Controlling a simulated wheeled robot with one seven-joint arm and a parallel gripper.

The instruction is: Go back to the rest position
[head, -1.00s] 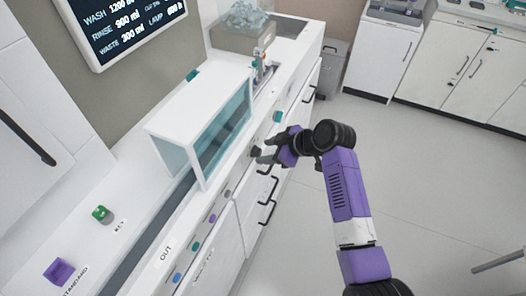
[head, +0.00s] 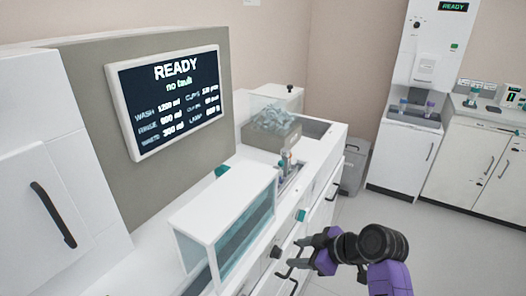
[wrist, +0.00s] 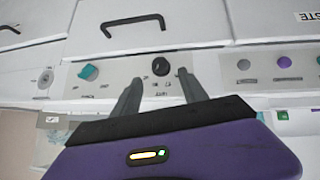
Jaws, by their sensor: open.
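My gripper (head: 290,259) is at the lower middle of the head view, in front of the white machine's front panel. Its two dark fingers are apart with nothing between them. In the wrist view my gripper (wrist: 158,88) also shows open, with the fingers toward the panel. A black knob (wrist: 161,66) lies just beyond the fingertips, near the right finger; I cannot tell whether they touch. A teal knob (wrist: 89,72) is left of the left finger. My purple arm reaches in from the lower right of the head view.
A glass-sided white cover (head: 225,220) stands on the machine top. A screen (head: 172,98) above it reads READY, no fault. Drawer handles (wrist: 132,24) stick out from the front. A grey bin (head: 353,165) stands past the machine's end. The floor (head: 440,240) at right is open.

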